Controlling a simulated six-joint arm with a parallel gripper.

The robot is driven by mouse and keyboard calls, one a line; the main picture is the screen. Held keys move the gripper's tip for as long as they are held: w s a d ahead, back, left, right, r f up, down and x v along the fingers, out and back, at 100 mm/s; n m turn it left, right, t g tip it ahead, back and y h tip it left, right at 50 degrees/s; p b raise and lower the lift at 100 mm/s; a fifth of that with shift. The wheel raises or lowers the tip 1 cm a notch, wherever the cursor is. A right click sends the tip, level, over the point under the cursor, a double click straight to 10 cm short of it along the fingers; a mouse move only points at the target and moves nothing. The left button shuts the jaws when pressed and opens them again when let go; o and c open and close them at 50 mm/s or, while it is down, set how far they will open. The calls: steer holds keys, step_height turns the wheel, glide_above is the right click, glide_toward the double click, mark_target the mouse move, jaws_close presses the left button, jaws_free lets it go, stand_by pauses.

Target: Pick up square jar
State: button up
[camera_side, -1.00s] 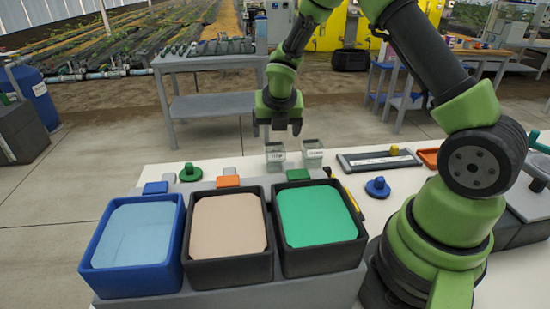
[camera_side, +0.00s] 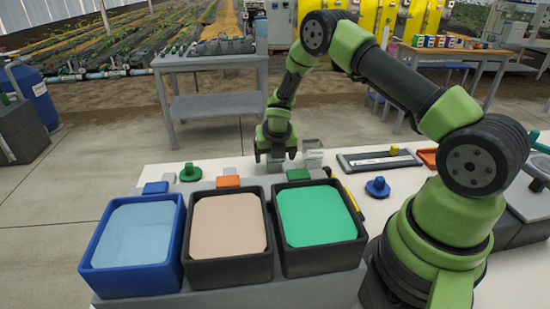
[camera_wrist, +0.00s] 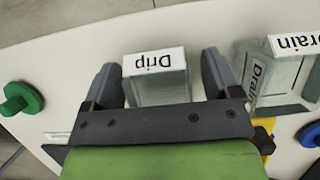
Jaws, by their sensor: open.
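A clear square jar with a white "Drip" label (camera_wrist: 157,88) stands between the two fingers of my gripper (camera_wrist: 158,68) in the wrist view. The fingers are open, with a narrow gap showing on each side of the jar. In the side view my gripper (camera_side: 276,156) is low over the white table and largely hides this jar. A second square glass jar, labelled "Drain" (camera_wrist: 285,75), is just right of my right finger; it also shows in the side view (camera_side: 313,156).
Blue (camera_side: 100,270), black tan-filled (camera_side: 228,270) and black green-filled (camera_side: 322,262) bins stand at the front. A green knob (camera_side: 190,173) is left of my gripper. A blue knob (camera_side: 378,187) and a shallow grey tray (camera_side: 350,165) are to the right.

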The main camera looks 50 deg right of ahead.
steer(key=shift+c, duration=0.2)
steer(key=c, duration=1)
steer(key=shift+o, duration=0.2)
steer(key=shift+r, duration=0.1)
step_height(320, 180, up, 15)
steer(key=shift+s, duration=0.1)
